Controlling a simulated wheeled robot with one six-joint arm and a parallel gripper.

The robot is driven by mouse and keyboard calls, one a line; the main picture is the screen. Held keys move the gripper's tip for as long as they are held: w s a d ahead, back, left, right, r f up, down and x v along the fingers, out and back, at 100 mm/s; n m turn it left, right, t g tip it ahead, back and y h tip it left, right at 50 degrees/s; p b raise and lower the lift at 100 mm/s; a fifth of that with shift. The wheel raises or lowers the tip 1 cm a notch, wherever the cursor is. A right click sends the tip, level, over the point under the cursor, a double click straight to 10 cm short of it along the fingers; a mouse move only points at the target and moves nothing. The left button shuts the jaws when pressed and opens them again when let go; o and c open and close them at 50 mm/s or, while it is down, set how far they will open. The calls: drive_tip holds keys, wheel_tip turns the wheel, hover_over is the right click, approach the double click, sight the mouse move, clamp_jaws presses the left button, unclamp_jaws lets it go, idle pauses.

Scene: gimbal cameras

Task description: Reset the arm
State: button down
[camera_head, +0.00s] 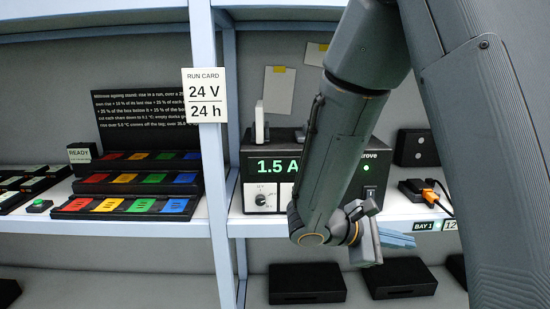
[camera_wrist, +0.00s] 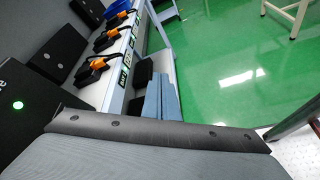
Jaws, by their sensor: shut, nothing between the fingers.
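My arm hangs down across the right half of the head view, in front of the shelf. My gripper (camera_head: 398,240) is at its lower end, pointing right, just in front of the shelf edge near the BAY 1 label (camera_head: 426,226). Its blue-grey fingers also show in the wrist view (camera_wrist: 160,98), side by side and shut with nothing held. The arm hides part of the power supply (camera_head: 262,168), which reads 1.5 A.
A run card (camera_head: 204,96) reading 24 V / 24 h is on the shelf post. Trays of coloured blocks (camera_head: 130,206) stand at left. Docks with orange connectors (camera_head: 424,190) line the shelf at right. Open green floor (camera_wrist: 235,75) lies beyond the shelf in the wrist view.

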drive_tip(key=s+f+m+g+y, duration=0.4)
drive_tip(key=s, duration=0.4)
drive_tip(key=s+a+f+m+t+y, duration=0.1)
drive_tip(key=a+f+m+t+y, duration=0.1)
drive_tip(key=a+m+y, duration=0.6)
drive_tip(key=shift+s+a+f+m+y, duration=0.25)
drive_tip(key=shift+a+f+y, duration=0.4)
drive_tip(key=shift+a, duration=0.65)
drive_tip(key=shift+r, duration=0.1)
